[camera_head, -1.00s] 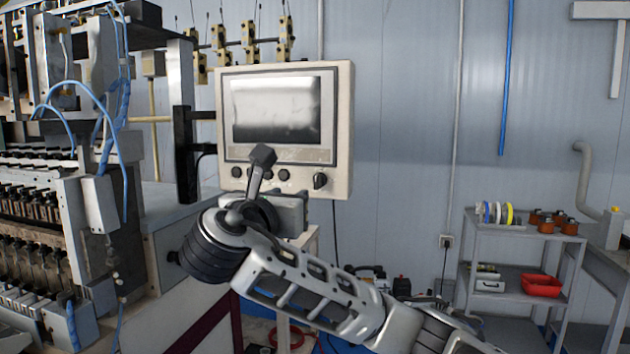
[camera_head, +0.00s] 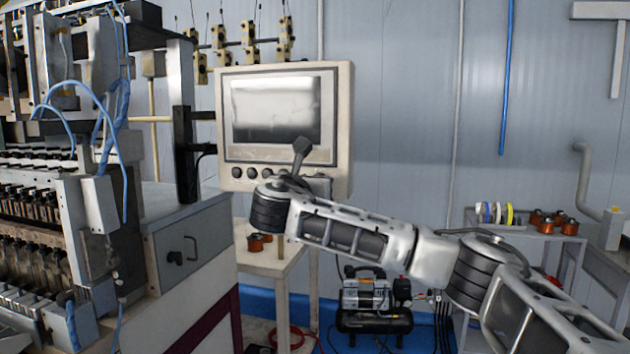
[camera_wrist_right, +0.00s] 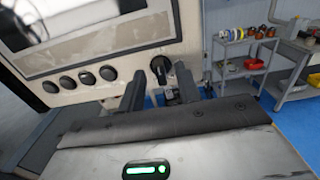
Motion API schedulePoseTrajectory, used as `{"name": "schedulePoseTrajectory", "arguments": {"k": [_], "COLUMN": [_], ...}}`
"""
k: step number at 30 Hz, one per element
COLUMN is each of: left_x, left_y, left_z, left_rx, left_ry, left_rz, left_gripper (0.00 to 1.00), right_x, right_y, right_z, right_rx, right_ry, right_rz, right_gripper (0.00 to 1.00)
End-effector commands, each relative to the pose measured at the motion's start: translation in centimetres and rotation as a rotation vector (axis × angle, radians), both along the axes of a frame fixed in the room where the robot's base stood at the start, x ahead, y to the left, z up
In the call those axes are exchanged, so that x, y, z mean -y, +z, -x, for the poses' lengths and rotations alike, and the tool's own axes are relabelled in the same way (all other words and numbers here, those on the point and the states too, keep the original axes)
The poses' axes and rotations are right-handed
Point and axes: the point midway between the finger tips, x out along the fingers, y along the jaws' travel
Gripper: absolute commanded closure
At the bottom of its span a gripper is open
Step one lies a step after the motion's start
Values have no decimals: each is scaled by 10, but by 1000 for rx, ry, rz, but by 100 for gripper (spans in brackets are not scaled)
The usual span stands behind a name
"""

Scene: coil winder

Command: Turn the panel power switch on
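The beige control panel (camera_head: 343,120) has a screen and a row of round black knobs below it. In the right wrist view the panel's larger black rotary switch (camera_wrist_right: 185,73) is at the right end of that row. My right gripper (camera_head: 300,147) is raised in front of the panel's lower edge. Its wrist hides the switch in the head view. In the right wrist view my right gripper (camera_wrist_right: 172,85) has dark fingers apart, close by the switch. I cannot tell whether they touch it. My left gripper is not in view.
The coil winding machine (camera_head: 60,220) fills the left side. A small table (camera_head: 262,264) with copper spools stands below the panel. A black compressor (camera_head: 372,318) is on the blue floor. A shelf cart (camera_head: 545,252) stands at right.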

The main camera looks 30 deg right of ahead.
Motion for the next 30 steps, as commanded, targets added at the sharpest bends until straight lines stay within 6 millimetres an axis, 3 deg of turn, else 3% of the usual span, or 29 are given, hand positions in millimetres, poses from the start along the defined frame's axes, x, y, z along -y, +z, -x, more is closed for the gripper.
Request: {"name": "schedulePoseTrajectory", "arguments": {"k": [6,15,19,30], "left_x": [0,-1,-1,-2], "left_y": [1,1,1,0], "left_z": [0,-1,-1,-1], "left_rx": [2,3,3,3], "left_ry": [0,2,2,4], "left_rz": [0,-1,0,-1], "left_gripper": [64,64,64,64], "right_x": [15,16,16,16], "right_y": [0,0,0,-1], "right_z": [-13,-14,-14,-14], "right_rx": [-1,-1,-1,26], "right_ry": [0,2,1,1], "right_rz": [1,1,1,-23], "right_gripper": [66,66,100,100]}}
